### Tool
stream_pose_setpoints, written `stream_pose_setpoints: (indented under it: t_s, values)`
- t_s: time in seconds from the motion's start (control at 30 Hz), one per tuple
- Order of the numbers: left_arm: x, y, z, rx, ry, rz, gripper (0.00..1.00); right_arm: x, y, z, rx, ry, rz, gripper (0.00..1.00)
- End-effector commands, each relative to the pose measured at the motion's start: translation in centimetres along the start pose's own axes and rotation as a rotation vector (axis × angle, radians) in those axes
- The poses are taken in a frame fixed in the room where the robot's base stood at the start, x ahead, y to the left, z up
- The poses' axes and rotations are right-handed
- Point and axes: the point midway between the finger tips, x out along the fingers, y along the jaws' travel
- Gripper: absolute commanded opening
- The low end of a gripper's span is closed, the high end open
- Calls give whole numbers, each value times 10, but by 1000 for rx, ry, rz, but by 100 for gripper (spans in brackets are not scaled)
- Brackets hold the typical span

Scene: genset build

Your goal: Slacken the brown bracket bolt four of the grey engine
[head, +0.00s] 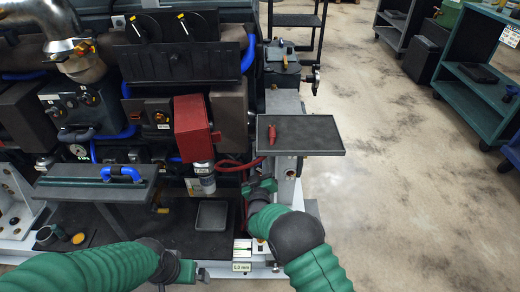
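The dark grey engine (185,60) fills the left and middle of the head view. A brown block (230,122) stands on its right side, beside a red box (194,128). I cannot make out which part is the brown bracket or its bolt four. My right gripper (262,186) is low in front of the engine's right side, below the grey tray and beside a grey post; its fingers are too small to tell open from shut. My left gripper (190,271) is at the bottom middle, near the front edge of the base, its fingers partly hidden by its own wrist.
A grey tray (325,142) on the right bears a small red tool (272,133). A second tray (70,180) on the left bears a long teal tool with a blue handle (122,174). A red hose (240,165) runs near my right gripper. The floor (400,200) at right is clear.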

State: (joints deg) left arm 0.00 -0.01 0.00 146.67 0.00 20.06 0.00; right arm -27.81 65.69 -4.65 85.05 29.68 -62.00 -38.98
Motion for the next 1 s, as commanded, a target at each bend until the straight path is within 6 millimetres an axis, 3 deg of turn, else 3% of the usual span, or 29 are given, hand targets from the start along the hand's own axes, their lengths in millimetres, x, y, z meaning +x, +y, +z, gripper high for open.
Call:
stream_pose_setpoints:
  t_s: [0.2,0.33,1.0]
  values:
    - [-1,0,0,0,0,0,100,1,-1,-4,-23,8,-1,0]
    - [-8,0,-2,0,0,0,100,1,-2,-6,-169,9,-3,0]
    - [-13,0,-3,0,0,0,100,-8,-2,-5,-166,7,-4,0]
